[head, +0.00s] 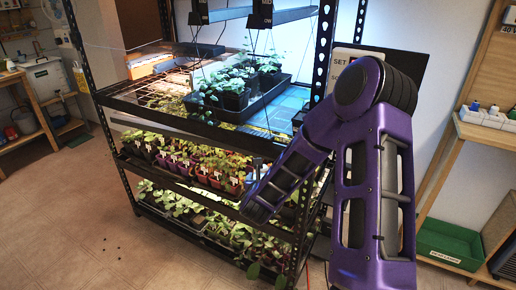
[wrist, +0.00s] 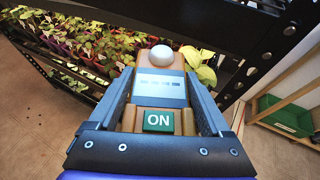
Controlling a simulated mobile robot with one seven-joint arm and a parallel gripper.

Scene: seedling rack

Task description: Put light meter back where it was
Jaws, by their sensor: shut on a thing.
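The light meter (wrist: 160,90) fills the middle of the wrist view. It has a tan body, a pale display, a round white dome and a green label reading ON. My gripper (wrist: 160,74) is shut on it, with one finger along each side. The meter is held in front of the rack, whose planted shelf shows beyond it. In the head view my purple arm hides most of the gripper, and I cannot make out the meter clearly there.
The black seedling rack (head: 84,45) holds trays of plants on several shelves. A black tray of larger pots (head: 236,100) stands on the top shelf. A sign reading SET (head: 345,62) is partly behind my arm. A green crate (head: 450,240) lies at right. Floor (head: 75,215) is open at left.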

